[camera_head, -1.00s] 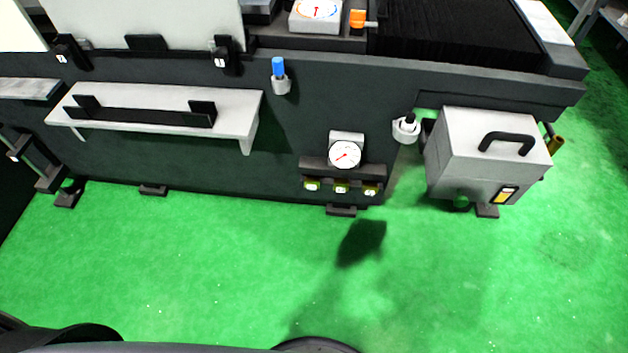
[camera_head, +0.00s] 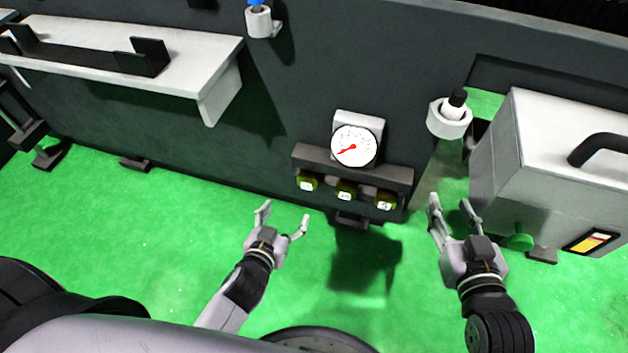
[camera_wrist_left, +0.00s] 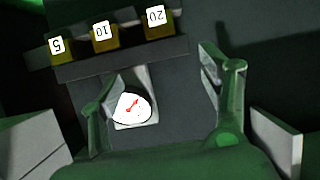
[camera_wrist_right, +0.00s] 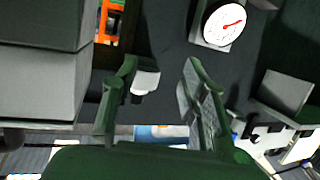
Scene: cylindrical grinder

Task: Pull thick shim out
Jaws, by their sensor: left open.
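Three small olive-yellow shim blocks with white number labels hang in a row under a dark bar below a dial gauge (camera_head: 355,146). The left wrist view, upside down, reads 5 (camera_wrist_left: 59,47), 10 (camera_wrist_left: 104,34) and 20 (camera_wrist_left: 157,20). The block labelled 20 is the left one (camera_head: 308,182) in the head view. My left gripper (camera_head: 285,213) is open and empty, in front of and below the left block.
A grey box (camera_head: 545,150) with a black handle and green knob stands right of the row. A round white holder (camera_head: 449,118) with a black-topped piece is above my right gripper. A white shelf (camera_head: 190,60) juts out at upper left. The green floor (camera_head: 140,240) is open.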

